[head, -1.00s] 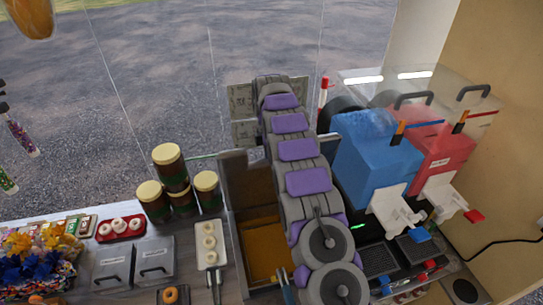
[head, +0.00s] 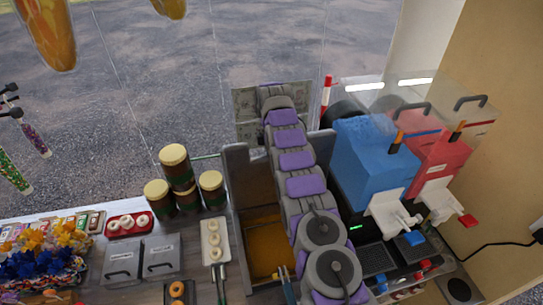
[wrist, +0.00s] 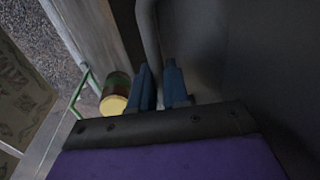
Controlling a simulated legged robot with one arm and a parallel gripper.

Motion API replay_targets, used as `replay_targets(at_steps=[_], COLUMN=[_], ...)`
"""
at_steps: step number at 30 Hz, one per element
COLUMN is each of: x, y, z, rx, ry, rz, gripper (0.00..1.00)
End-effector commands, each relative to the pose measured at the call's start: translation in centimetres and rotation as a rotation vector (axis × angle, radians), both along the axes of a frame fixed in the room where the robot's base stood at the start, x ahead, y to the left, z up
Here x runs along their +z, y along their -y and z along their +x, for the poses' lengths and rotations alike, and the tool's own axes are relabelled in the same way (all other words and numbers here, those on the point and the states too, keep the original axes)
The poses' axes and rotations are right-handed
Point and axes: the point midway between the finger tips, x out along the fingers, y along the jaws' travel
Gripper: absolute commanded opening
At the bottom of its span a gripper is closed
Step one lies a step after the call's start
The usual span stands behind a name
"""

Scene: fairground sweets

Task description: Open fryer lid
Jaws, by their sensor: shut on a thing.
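The fryer (head: 236,190) is a grey-brown box left of my arm in the head view. Golden-brown oil (head: 264,240) shows inside it, so the fryer is at least partly uncovered. In the wrist view, the blue fingertips of my gripper (wrist: 161,85) are shut on a grey bent bar, the lid handle (wrist: 148,30). The dark grey lid (wrist: 245,60) fills the right of that view. In the head view my own arm hides my gripper, the handle and much of the lid, so the exact lid angle cannot be told.
Blue (head: 372,160) and red (head: 440,160) drink machines stand close at the right. Brown jars with cream lids (head: 175,170) stand left of the fryer; one shows in the wrist view (wrist: 115,95). A donut tray (head: 212,243) is nearby. A printed board (head: 247,105) is behind.

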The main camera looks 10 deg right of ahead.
Motion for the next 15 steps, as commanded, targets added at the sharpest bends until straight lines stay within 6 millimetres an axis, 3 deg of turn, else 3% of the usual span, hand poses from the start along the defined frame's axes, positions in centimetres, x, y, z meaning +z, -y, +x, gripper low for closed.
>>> replay_targets(at_steps=[1, 11, 12, 15], x=[-1.58, -1.73, -1.75, -1.43], y=[0.01, 0.00, 0.00, 0.00], z=[-0.69, -0.78, -0.78, -0.67], rx=[-0.001, -0.001, -0.001, 0.000], ry=[-0.036, -0.041, -0.042, -0.034], rz=[0.002, 0.002, 0.002, 0.002], gripper=[0.00, 0.00, 0.16, 0.26])
